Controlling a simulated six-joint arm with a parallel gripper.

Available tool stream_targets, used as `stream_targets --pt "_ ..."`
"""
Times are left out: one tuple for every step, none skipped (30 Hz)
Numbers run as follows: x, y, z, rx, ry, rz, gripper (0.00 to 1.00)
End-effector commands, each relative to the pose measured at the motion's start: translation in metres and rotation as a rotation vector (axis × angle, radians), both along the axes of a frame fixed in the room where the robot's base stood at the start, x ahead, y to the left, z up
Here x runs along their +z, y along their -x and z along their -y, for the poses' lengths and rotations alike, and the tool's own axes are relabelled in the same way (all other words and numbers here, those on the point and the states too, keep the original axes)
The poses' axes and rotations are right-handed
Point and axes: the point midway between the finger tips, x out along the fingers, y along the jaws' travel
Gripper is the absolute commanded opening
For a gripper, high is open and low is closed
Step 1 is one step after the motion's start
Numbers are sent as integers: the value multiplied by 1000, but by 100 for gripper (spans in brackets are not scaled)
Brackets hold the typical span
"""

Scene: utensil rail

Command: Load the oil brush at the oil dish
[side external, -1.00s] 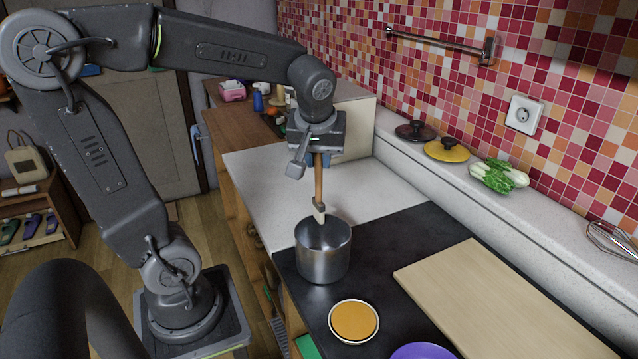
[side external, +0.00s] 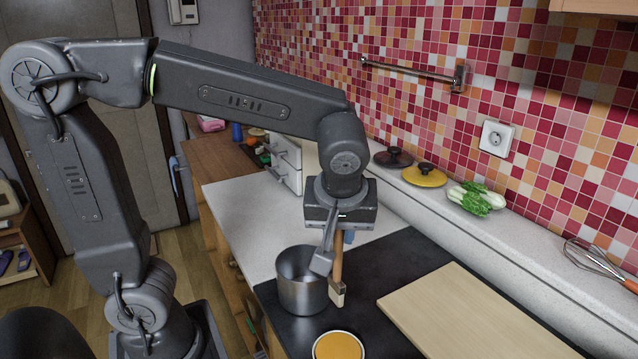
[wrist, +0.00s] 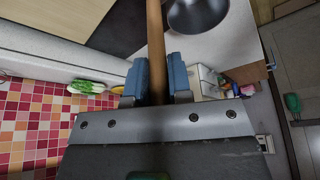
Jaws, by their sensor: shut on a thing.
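My gripper (side external: 340,236) is shut on the wooden handle of the oil brush (side external: 337,268). The brush hangs down with its pale head low, beside the right side of the steel pot and in front of the dark counter. In the wrist view the blue fingers of my gripper (wrist: 158,80) clasp the brown handle (wrist: 155,35); the brush head is out of that view. The oil dish (side external: 338,346), round with an orange-yellow fill and pale rim, sits at the bottom edge of the side view, nearer the camera than the brush.
The steel pot (side external: 301,281) stands just left of the brush. A wooden board (side external: 470,315) lies to the right on the dark counter. A ledge behind holds two lids (side external: 425,176), greens (side external: 476,199) and a whisk (side external: 600,262). A rail (side external: 412,71) is on the tiled wall.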

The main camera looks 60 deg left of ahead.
Motion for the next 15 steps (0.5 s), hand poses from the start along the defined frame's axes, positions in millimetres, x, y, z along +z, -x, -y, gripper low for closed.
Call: stream_targets --pt "-6 4 13 -11 -4 0 0" --pt "-9 6 18 -10 -5 1 0" --pt "-12 9 24 -8 -7 4 0" --pt "-14 11 28 -8 -8 6 0" --pt "-16 12 30 -8 -10 7 0" --pt "-17 14 34 -6 -11 9 0" --pt "-19 15 35 -5 -12 11 0" --pt "-20 16 37 -4 -13 12 0" --pt "-21 16 38 -3 -12 12 0" --pt "-23 16 38 -3 -13 12 0" --pt "-24 17 39 -3 -13 12 0" --pt "-27 16 39 -2 -13 13 0" --pt "-29 16 39 -1 -13 12 0" --pt "-32 16 38 -1 -14 12 0" --pt "-36 16 38 -1 -13 11 0"
